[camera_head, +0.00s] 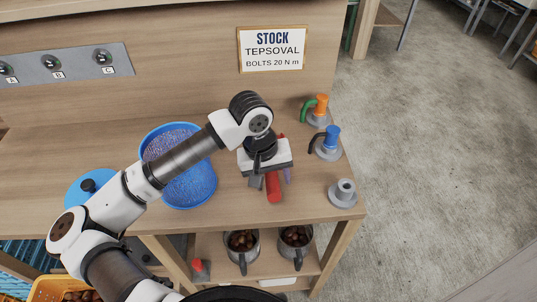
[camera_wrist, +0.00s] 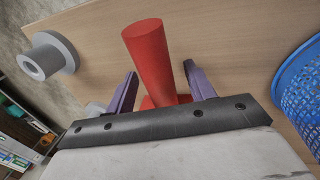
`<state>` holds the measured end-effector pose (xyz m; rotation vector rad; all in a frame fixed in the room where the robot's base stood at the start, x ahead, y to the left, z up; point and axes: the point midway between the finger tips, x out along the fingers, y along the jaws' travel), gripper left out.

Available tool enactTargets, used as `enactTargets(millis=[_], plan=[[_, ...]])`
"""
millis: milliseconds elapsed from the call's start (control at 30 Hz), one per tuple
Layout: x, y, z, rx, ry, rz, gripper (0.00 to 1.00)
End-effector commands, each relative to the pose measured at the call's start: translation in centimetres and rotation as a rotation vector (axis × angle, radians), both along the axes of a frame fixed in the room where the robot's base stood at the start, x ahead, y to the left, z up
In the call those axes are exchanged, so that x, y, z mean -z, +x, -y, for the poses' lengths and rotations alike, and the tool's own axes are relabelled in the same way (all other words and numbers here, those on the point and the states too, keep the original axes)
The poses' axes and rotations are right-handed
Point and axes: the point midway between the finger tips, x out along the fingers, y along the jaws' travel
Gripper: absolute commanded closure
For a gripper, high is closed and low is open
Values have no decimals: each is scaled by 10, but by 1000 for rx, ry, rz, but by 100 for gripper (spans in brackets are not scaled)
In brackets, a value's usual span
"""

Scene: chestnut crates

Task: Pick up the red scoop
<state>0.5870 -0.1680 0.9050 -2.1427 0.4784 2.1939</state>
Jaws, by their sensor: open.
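The red scoop (camera_head: 273,187) lies on the wooden table below my gripper (camera_head: 271,178), near the table's front right. In the wrist view the scoop's thick red handle (camera_wrist: 147,50) shows large, with a wider red part low down, partly hidden behind the gripper's dark edge. My gripper (camera_wrist: 160,80) is open, with one purple finger on each side of the red scoop. There are gaps between the fingers and the red surface. The rest of the scoop is hidden under the gripper.
A blue perforated basket (camera_head: 190,187) stands left of the gripper, and it also shows in the wrist view (camera_wrist: 300,85). A grey fitting (camera_head: 343,192), a blue-topped one (camera_head: 330,143) and an orange-topped one (camera_head: 319,109) line the right edge. Mugs of chestnuts (camera_head: 243,252) stand on the shelf below.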

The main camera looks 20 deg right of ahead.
Motion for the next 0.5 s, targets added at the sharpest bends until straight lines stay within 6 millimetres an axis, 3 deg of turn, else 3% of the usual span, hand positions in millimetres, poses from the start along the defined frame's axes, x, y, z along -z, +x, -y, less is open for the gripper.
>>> enactTargets(millis=[67,433,500], plan=[[0,0,0,0,0,0,51],[0,0,0,0,0,0,100],[-1,0,0,0,-1,0,100]])
